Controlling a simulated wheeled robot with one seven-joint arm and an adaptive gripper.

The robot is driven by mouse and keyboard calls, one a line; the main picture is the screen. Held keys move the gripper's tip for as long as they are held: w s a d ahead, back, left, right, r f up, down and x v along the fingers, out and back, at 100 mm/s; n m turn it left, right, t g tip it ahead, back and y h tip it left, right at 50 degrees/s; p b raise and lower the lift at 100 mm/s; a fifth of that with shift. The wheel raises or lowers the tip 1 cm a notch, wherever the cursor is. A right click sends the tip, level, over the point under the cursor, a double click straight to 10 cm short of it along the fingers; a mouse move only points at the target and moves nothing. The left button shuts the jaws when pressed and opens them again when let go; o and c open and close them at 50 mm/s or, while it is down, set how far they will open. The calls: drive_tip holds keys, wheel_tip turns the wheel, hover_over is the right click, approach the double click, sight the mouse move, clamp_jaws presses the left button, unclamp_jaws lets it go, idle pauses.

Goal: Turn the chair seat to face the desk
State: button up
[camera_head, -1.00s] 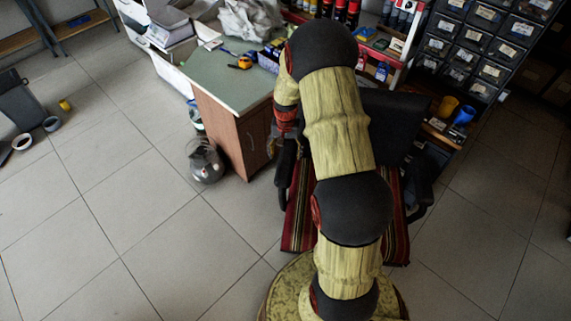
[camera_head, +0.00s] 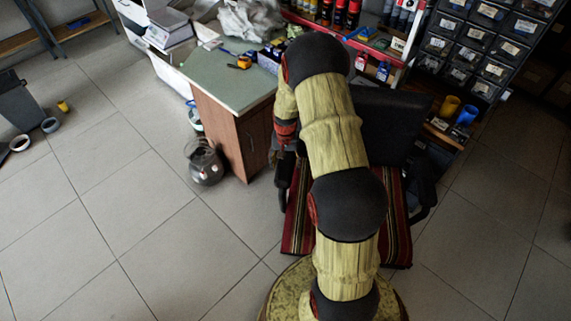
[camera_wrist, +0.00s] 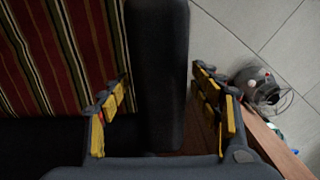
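The chair stands at the middle right of the head view. Its striped red seat (camera_head: 397,225) is partly hidden by my arm, and its dark backrest (camera_head: 395,125) stands on the far side, toward the shelves. The desk (camera_head: 225,85), with a green top and wooden side, is left of the chair. In the wrist view, my gripper (camera_wrist: 160,78) has its yellow-padded fingers spread on either side of a dark armrest (camera_wrist: 160,40). A narrow gap shows at the right finger; contact at the left is unclear. The striped seat (camera_wrist: 55,50) also shows there.
A round glass-like vessel (camera_head: 205,163) stands on the floor by the desk's corner and also shows in the wrist view (camera_wrist: 265,88). Shelves with small drawers (camera_head: 480,45) stand behind the chair at right. The tiled floor at left is mostly clear.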

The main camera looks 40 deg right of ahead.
drive_tip(key=c, duration=1.3)
drive_tip(key=shift+c, duration=0.5)
